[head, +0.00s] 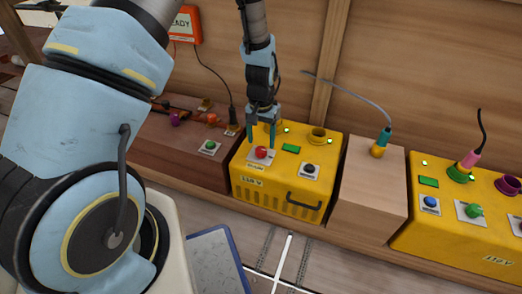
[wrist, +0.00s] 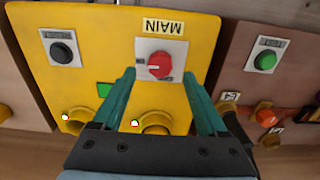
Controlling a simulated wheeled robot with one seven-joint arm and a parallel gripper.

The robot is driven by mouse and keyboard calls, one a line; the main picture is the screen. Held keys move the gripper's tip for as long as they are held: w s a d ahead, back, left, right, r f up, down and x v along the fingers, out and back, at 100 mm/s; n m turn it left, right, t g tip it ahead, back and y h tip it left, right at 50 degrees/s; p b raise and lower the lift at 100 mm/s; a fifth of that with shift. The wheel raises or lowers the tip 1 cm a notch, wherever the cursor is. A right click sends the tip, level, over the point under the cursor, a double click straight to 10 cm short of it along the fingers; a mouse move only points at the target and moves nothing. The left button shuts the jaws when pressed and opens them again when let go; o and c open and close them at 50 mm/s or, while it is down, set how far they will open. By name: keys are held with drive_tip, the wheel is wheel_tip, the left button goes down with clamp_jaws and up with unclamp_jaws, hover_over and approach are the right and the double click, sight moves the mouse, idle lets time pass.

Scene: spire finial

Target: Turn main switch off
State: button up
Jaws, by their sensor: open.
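The main switch (wrist: 159,65) is a red rotary knob on a white plate, under a label reading MAIN that appears upside down in the wrist view. It sits on top of a yellow box (head: 245,187), and the red knob (head: 261,153) also shows in the head view. My gripper (wrist: 163,85) is open, with teal fingers on both sides of the knob's plate. In the head view my gripper (head: 262,140) points down just above the knob. I cannot tell whether the fingers touch anything.
The yellow box also has a black knob (wrist: 61,53), a green panel (wrist: 104,91) and round sockets (wrist: 153,123). A brown box (wrist: 232,80) with a green knob (wrist: 265,61) stands beside it.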

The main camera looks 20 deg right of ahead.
sight(261, 149)
wheel_tip(261, 149, down, 4)
drive_tip(key=shift+f+b, duration=0.1)
drive_tip(key=shift+b, duration=0.3)
drive_tip(key=shift+c, duration=0.3)
clamp_jaws()
